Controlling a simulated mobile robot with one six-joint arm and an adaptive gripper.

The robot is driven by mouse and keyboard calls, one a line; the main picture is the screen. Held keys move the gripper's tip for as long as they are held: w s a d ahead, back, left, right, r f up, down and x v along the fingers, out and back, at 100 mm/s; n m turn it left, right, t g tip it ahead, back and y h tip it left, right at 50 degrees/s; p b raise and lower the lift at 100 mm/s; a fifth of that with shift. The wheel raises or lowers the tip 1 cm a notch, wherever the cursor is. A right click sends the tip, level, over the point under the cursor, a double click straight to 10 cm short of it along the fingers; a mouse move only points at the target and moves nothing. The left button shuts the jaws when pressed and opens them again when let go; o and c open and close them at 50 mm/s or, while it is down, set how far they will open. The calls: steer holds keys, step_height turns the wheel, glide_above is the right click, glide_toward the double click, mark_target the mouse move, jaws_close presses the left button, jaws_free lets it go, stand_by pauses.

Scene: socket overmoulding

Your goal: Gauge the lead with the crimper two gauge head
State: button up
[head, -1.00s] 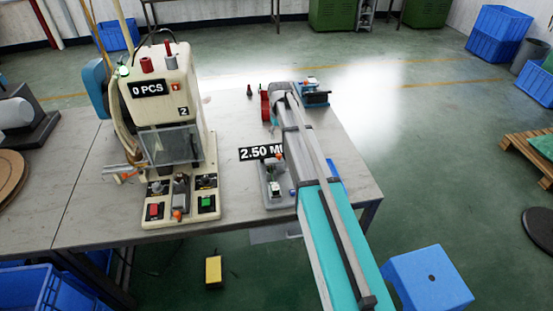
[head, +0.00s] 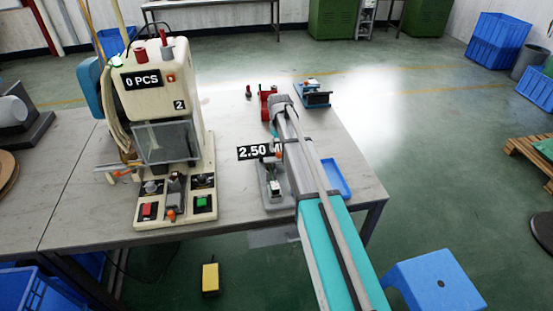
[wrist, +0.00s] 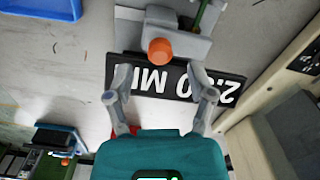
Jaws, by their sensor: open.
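The gauge head (head: 272,192) is a small grey fixture on the table right of the crimper, with an orange knob (wrist: 160,51). Its black readout sign (head: 252,153) shows 2.50, partly covered by my arm. A small white piece with dark parts sits at the gauge's front; I cannot tell whether it is the lead. A thin green strand (wrist: 206,14) shows by the gauge in the wrist view. My gripper (wrist: 160,68) is open and empty, its grey fingers pointing at the orange knob, which shows just beyond and between the tips. Contact cannot be told.
The cream crimper (head: 165,90), marked 2 and 0 PCS, stands left of the gauge. A red fixture (head: 267,103) and a blue device (head: 314,97) stand behind. A blue tray (head: 337,180) lies right of my arm. A blue stool (head: 438,282) stands in front.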

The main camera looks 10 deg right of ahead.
mark_target(279, 152)
steer(key=shift+f+b, duration=1.75)
steer(key=shift+f, duration=0.3)
jaws_close()
